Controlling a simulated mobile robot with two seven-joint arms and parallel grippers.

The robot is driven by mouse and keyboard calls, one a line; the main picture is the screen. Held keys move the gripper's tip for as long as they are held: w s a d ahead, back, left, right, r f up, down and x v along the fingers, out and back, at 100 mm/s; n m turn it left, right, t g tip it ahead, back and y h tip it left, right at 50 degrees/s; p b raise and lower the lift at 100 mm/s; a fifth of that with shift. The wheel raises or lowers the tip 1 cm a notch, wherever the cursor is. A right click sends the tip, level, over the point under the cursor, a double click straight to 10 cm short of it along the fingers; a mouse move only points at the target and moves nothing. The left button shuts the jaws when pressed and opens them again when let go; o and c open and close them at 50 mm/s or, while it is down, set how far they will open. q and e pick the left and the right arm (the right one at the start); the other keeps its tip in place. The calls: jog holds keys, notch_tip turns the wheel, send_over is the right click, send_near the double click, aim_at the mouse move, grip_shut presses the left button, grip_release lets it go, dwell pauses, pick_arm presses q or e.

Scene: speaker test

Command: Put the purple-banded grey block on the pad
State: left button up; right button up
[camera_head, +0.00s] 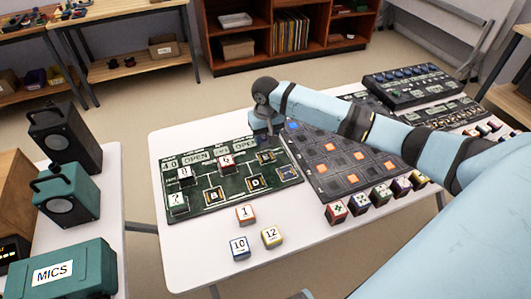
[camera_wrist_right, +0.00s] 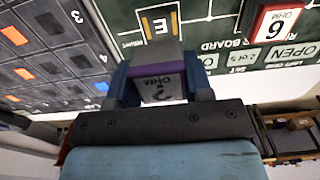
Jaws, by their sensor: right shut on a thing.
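The purple-banded grey block (camera_wrist_right: 157,66) is between the two fingers of my right gripper (camera_wrist_right: 160,85) in the wrist view. In the head view my right gripper (camera_head: 265,127) is over the back right edge of the green board (camera_head: 238,201), and the block is mostly hidden. Whether the block touches the board I cannot tell. My left gripper is not in view.
A red block marked 6 (camera_wrist_right: 277,28) stands on the board. A dark grid panel (camera_head: 340,180) with orange squares is beside the board. Several coloured blocks line its front edge. Loose blocks (camera_head: 239,248) are on the white table in front, with bare table around them.

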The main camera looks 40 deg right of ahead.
aim_at(266, 157)
jog(key=shift+f+b, duration=0.35)
jog(key=shift+f, duration=3)
jog(key=shift+f, duration=0.1)
jog(key=o, duration=0.9)
jog(key=shift+o, duration=0.2)
notch_tip(266, 157, up, 12)
jog(key=shift+r+p, duration=0.15)
jog(key=shift+p, duration=0.65)
